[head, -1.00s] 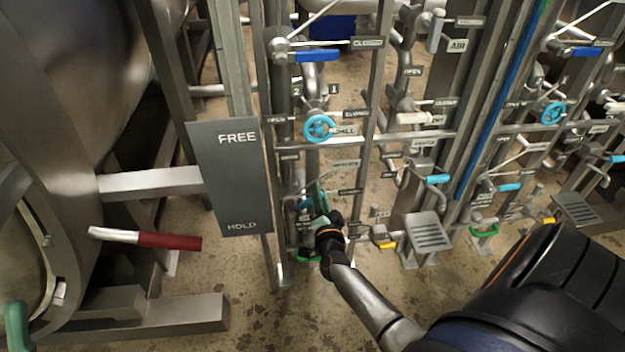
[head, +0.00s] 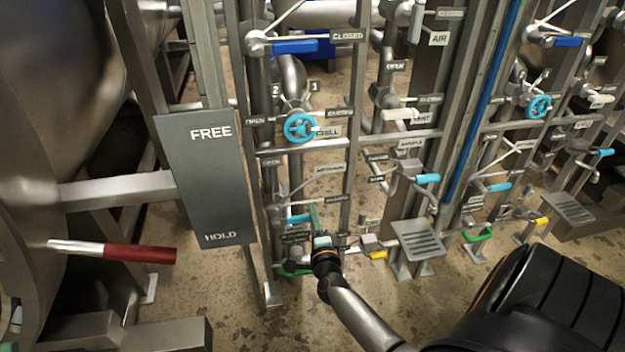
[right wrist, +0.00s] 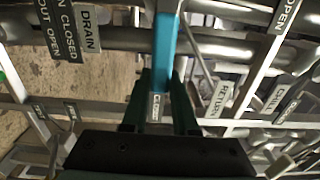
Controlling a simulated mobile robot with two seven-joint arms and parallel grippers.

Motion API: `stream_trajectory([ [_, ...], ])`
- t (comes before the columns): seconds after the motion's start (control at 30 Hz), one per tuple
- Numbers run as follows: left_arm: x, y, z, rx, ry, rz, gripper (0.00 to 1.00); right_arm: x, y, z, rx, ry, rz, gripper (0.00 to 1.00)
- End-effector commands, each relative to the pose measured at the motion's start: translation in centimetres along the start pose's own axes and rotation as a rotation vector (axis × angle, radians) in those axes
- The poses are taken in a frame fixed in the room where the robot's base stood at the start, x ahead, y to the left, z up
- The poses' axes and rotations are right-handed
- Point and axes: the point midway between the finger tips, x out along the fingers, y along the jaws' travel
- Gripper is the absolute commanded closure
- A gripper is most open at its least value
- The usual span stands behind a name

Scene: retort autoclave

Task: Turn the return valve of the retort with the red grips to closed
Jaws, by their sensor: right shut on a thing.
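The retort with the red grips shows at the left of the head view; its lever has a red grip (head: 140,253). On the pipe rack beside it, a light-blue lever handle (head: 298,218) sits low, under the light-blue CHILL wheel (head: 300,128). My right gripper (head: 318,225) is at this handle. In the right wrist view the blue handle (right wrist: 165,42) runs between the two dark green fingers (right wrist: 160,90), which are shut on it. A RETURN tag (right wrist: 219,100) hangs to the right of it there. The valve body is partly hidden. My left gripper is not in view.
The FREE/HOLD plate (head: 205,178) stands left of my right gripper. A green handle (head: 292,270) and a yellow handle (head: 377,255) are close by, low down. In the right wrist view, a DRAIN tag (right wrist: 88,28) and several pipes crowd the fingers. A metal step (head: 418,238) stands to the right.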

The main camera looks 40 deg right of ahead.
Motion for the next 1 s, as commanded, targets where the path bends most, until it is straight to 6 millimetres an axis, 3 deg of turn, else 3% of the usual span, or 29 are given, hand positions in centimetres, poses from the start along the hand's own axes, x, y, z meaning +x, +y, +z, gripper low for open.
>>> stream_trajectory([
  [0.47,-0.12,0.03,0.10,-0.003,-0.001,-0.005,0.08,-0.05,0.33,-0.06,0.018,0.001,0.006,1.00],
  [0.5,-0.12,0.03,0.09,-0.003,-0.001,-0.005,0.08,-0.05,0.33,-0.05,0.018,0.001,0.006,0.69],
  [0.7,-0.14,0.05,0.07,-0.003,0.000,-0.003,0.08,-0.04,0.25,-0.01,0.015,0.000,0.004,0.47],
  [0.77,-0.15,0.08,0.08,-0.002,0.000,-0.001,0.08,-0.04,0.22,0.00,0.014,0.000,0.003,0.43],
  [1.0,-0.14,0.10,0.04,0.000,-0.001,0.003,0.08,-0.13,0.14,0.03,0.013,-0.001,0.002,0.43],
])
